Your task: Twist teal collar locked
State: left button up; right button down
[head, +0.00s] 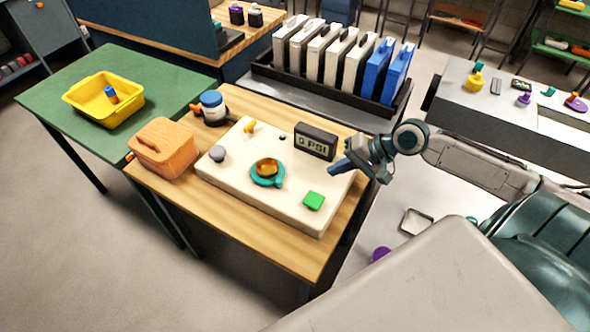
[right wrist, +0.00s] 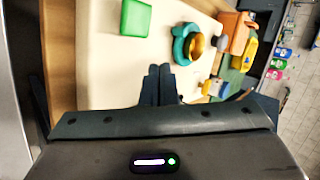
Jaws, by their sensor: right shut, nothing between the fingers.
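The teal collar (head: 267,175) is a ring with a small tab at its lower right, seated around a brass-coloured fitting (head: 267,166) on the cream board (head: 225,184). In the right wrist view the teal collar (right wrist: 179,48) shows beyond my fingers, with the brass fitting (right wrist: 195,44) in it. My right gripper (head: 340,167) is shut and empty, over the board's right side near the display, to the right of the collar and apart from it. Its closed fingers (right wrist: 159,72) show in the right wrist view. My left gripper is in neither view.
The board also bears a display reading 0 PSI (head: 315,141), a green block (head: 313,200), a grey knob (head: 217,153) and a yellow valve (head: 249,126). An orange box (head: 162,149) and a blue-topped canister (head: 212,107) stand left. A rack of panels (head: 330,60) stands behind.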

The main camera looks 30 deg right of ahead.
jog(key=shift+x, duration=1.2)
jog(key=p+x, duration=0.1)
jog(key=x, duration=0.5)
jog(key=shift+a, duration=0.3)
jog(key=shift+w+a+f+p, duration=0.15)
jog(key=shift+w+a+p, duration=0.15)
jog(key=shift+w+a, duration=0.25)
jog(key=shift+w+a+f+p, duration=0.15)
jog(key=shift+w+a+p, duration=0.2)
jog(key=shift+a, duration=0.2)
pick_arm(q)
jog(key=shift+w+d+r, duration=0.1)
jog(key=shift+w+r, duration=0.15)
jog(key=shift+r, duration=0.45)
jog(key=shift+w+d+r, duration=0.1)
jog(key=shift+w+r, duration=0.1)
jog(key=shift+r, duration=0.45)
pick_arm(e)
jog(key=shift+w+a+f, duration=0.15)
jog(key=shift+w+a, duration=0.4)
jog(key=shift+a, duration=0.1)
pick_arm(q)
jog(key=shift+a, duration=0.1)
